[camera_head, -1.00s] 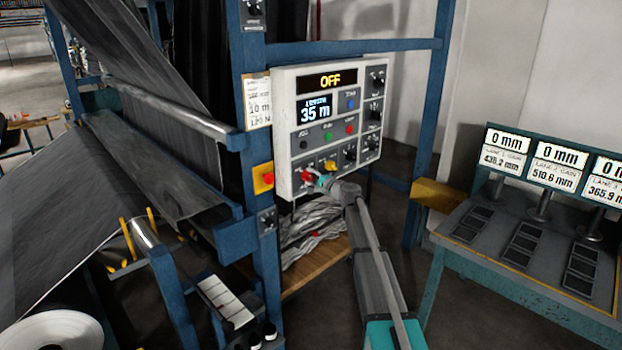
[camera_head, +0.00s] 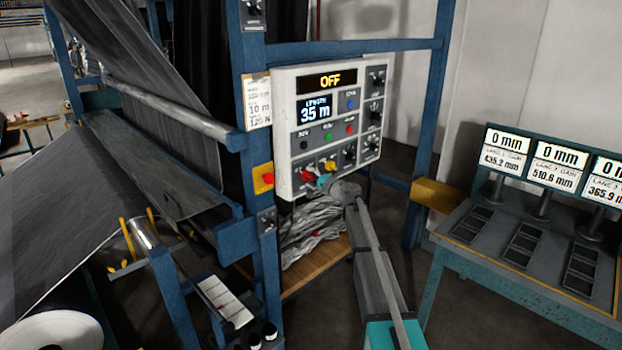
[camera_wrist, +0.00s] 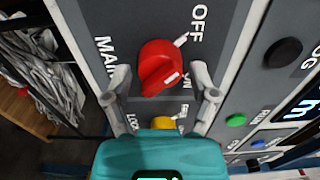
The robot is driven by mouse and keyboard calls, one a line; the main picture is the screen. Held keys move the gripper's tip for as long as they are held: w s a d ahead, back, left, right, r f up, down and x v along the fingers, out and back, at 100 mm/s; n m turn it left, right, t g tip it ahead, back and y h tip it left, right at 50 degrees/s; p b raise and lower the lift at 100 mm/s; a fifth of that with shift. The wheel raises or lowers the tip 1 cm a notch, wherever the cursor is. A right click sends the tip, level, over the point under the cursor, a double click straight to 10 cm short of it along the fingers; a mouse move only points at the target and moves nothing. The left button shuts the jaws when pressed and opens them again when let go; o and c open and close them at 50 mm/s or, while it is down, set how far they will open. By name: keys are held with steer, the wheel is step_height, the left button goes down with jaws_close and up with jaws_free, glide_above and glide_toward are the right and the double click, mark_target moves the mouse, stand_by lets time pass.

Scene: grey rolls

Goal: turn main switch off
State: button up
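The main switch is a red rotary knob (camera_wrist: 160,68) on a dark grey panel marked MAIN, OFF and ON. In the wrist view its white mark is on the side by the ON label. It also shows at the lower left of the control box in the head view (camera_head: 306,177). My gripper (camera_wrist: 162,76) is open, with one finger to each side of the red knob. I see gaps between fingers and knob. In the head view my gripper (camera_head: 324,182) is small at the box's lower edge, and its fingers are hard to make out.
The control box (camera_head: 287,150) has a display reading OFF and a screen reading 35 m. A yellow knob (camera_wrist: 163,123) sits just below the red one, close to my gripper. A red button on yellow (camera_head: 263,178) is on the blue post. A gauge table (camera_head: 530,245) stands right.

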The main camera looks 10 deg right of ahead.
steer(key=shift+s, duration=0.2)
stand_by(0.3)
steer(key=v, duration=1.1)
steer(key=shift+s+d, duration=0.25)
steer(key=s+a+f+n+g+h, duration=0.1)
steer(key=s+a+f+n+g, duration=0.4)
steer(key=s, duration=0.4)
steer(key=s+a+f+n+g+h, duration=0.1)
steer(key=s+a+f+n+g, duration=0.1)
steer(key=s+a+f+g, duration=0.5)
steer(key=s+d+f+n+g+h, duration=0.1)
steer(key=s+d+f+h, duration=0.1)
steer(key=s, duration=0.6)
steer(key=s+d+f+n+h, duration=0.1)
steer(key=s+d+f+h, duration=0.1)
steer(key=s, duration=0.5)
steer(key=s+d+f+n+g+h, duration=0.1)
steer(key=s+d+f+h, duration=0.1)
steer(key=s, duration=0.6)
steer(key=d+h, duration=0.1)
steer(key=h, duration=0.1)
steer(key=shift+s+f+n+g+h, duration=0.3)
